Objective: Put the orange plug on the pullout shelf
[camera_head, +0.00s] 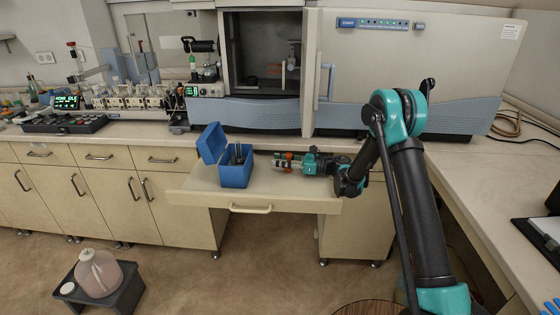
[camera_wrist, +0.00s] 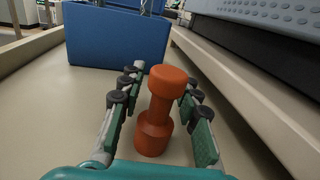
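The orange plug (camera_wrist: 158,112) stands upright, leaning slightly in the picture, on the beige surface in the wrist view. It has a round head, a narrow neck and a wider base. My gripper (camera_wrist: 163,80) is open, with one finger on each side of the plug. A gap shows between the plug and the left finger; contact on the right side is hard to tell. In the head view, my gripper (camera_head: 279,163) reaches left low over the pullout shelf (camera_head: 215,190), and a small orange part of the plug (camera_head: 288,156) shows among the fingers.
A blue box (camera_head: 236,172) with its lid open stands on the shelf, left of my gripper; it also shows ahead in the wrist view (camera_wrist: 115,40). The large spectrometer (camera_head: 262,114) stands on the counter behind. The shelf's left part is clear.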

